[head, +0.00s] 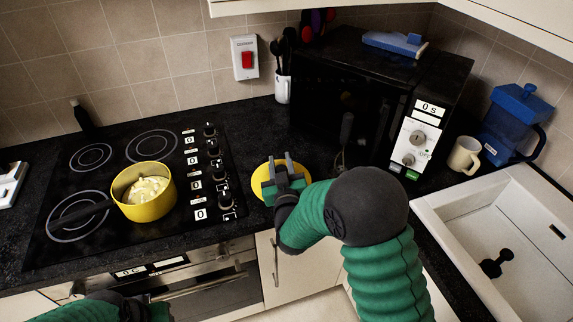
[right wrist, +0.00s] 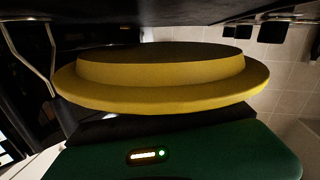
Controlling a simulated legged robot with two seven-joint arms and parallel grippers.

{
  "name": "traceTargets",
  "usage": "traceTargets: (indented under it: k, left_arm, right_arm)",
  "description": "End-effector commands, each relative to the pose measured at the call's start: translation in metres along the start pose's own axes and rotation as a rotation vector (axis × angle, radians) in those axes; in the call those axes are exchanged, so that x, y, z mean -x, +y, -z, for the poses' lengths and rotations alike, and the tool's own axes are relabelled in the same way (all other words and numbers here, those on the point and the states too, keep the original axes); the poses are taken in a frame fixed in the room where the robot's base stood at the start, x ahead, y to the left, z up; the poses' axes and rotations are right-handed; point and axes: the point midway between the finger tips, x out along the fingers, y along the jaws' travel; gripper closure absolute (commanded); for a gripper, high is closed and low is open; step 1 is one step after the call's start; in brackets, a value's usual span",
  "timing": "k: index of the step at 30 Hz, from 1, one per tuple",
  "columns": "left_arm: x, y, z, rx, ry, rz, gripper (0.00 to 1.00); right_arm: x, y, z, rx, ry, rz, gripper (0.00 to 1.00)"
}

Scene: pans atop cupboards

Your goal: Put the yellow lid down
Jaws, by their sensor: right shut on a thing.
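The round yellow lid (head: 260,187) is on or just above the black worktop, between the hob and the microwave. The yellow pan (head: 146,208), with pale pieces inside, stands on the front left of the hob. Only part of my left arm shows at the bottom left; its fingers are out of view.
The black hob (head: 113,235) with its knobs is left of the lid. A black microwave (head: 345,100) stands behind and to the right. A white mug (head: 464,155), a blue jug (head: 511,125) and a white sink (head: 505,240) are at the right. Some worktop behind the lid is clear.

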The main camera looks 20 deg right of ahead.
Motion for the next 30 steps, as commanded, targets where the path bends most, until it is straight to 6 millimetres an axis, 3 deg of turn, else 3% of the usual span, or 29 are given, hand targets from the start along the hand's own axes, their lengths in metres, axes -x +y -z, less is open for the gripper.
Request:
traceTargets:
  k: [6,9,12,22,23,27,30]
  left_arm:
    - [0.002,0.0,0.0,-0.001,0.0,0.0,0.64]
    - [0.0,0.0,0.0,-0.001,0.0,0.0,0.64]
    - [0.0,0.0,0.0,-0.001,0.0,0.0,0.64]
    - [-0.004,0.0,-0.001,-0.001,0.0,0.0,0.64]
    - [-0.003,0.0,-0.001,-0.001,0.0,0.0,0.64]
    - [-0.002,0.0,-0.001,-0.001,0.0,0.0,0.64]
    - [-0.002,0.0,-0.001,-0.001,0.0,0.0,0.64]
  right_arm:
    - [-0.029,0.02,-0.006,-0.001,-0.001,-0.004,1.0]
    - [-0.029,0.012,-0.029,0.001,-0.005,0.001,1.0]
    - [-0.029,0.009,-0.039,0.001,-0.003,0.0,1.0]
    - [-0.029,0.008,-0.044,0.0,0.0,0.0,1.0]
    - [-0.029,0.009,-0.043,0.0,-0.001,0.0,0.67]
    - [-0.029,0.009,-0.042,-0.001,-0.001,-0.001,0.48]
    - [-0.029,0.009,-0.042,0.0,-0.001,-0.001,0.47]
